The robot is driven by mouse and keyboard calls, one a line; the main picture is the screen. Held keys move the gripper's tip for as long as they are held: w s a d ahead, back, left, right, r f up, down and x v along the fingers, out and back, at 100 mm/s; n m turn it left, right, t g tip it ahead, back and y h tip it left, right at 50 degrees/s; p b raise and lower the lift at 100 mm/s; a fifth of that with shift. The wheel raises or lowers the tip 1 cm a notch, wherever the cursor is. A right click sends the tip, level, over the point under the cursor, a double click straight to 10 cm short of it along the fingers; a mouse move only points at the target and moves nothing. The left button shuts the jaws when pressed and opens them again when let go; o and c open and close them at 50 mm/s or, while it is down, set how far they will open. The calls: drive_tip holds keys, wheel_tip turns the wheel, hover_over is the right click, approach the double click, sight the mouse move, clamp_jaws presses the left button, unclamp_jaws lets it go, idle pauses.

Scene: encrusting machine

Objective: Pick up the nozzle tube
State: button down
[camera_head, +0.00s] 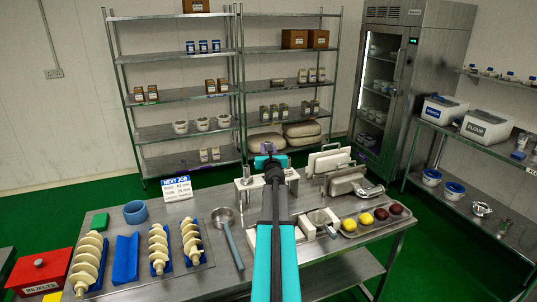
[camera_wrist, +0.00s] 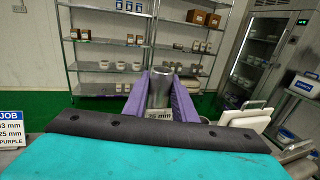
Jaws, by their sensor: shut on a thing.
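The nozzle tube (camera_wrist: 159,86) is a grey metal cylinder, upright between the two purple fingers of my gripper (camera_wrist: 160,98) in the wrist view. My gripper is shut on it. A label reading what looks like "25 mm" (camera_wrist: 158,115) shows just below the tube; its last digits are clear, the first is not. In the head view my gripper (camera_head: 271,160) is at the far end of my arm, above the back of the steel table (camera_head: 205,285). The tube is mostly hidden there by my arm.
A job sign (camera_head: 177,188) stands on the table's back left. Pale augers (camera_head: 89,262), a blue ring (camera_head: 135,212), a funnel with a handle (camera_head: 224,217) and a tray of coloured balls (camera_head: 366,219) lie around. Steel shelves (camera_head: 180,92) stand behind.

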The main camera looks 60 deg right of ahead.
drive_tip(key=shift+r+p, duration=1.6)
drive_tip(key=shift+r, duration=2.5)
